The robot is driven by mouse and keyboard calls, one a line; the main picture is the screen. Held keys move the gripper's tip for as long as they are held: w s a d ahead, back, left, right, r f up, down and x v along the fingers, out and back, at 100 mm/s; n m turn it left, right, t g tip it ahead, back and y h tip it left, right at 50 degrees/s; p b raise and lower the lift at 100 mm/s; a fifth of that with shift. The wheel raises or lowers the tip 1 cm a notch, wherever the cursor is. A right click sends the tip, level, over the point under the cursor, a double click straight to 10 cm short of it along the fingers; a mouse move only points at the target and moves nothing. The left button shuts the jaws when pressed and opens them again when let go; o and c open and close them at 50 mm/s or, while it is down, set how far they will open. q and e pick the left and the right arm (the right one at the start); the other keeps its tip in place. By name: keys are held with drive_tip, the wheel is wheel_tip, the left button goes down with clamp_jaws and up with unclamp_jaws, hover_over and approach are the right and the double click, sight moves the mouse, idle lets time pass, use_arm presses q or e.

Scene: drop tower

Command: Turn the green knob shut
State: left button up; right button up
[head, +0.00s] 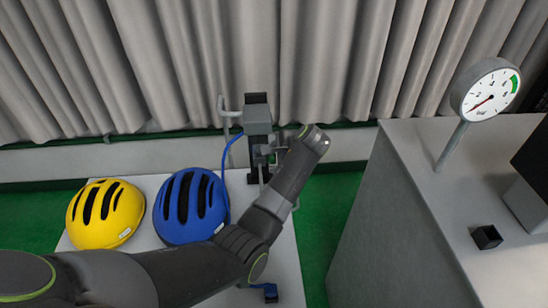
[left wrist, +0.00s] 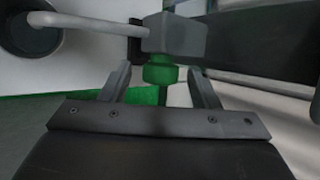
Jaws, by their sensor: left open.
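The green knob (left wrist: 160,72) sits under a grey block (left wrist: 172,35) in the left wrist view. My left gripper (left wrist: 161,80) is open, with one finger on each side of the knob. A gap shows between the knob and each finger; I cannot tell how deep the knob sits between them. In the head view my left arm reaches to the dark upright fixture (head: 257,115), and its wrist largely hides the knob area. My right gripper is not in view.
A yellow helmet (head: 105,214) and a blue helmet (head: 190,206) lie left of the fixture. A blue hose (head: 225,160) runs beside it. A grey bent pipe (left wrist: 85,22) is near the knob. A dial gauge (head: 487,92) stands on the grey cabinet (head: 405,150) at right.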

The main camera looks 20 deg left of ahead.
use_arm(q)
drive_tip(key=c, duration=1)
drive_tip(key=shift+s+d+f+t+y, duration=0.1)
drive_tip(key=shift+s+f+t+y, duration=0.1)
drive_tip(key=shift+t+y, duration=0.3)
drive_tip(key=shift+f+n+t, duration=0.15)
drive_tip(key=shift+n+t, duration=0.25)
drive_tip(key=shift+t, duration=0.3)
drive_tip(key=shift+t+y+b, duration=0.4)
drive_tip(key=shift+t+y, duration=0.1)
drive_tip(key=o, duration=1)
drive_tip(key=shift+r, duration=0.2)
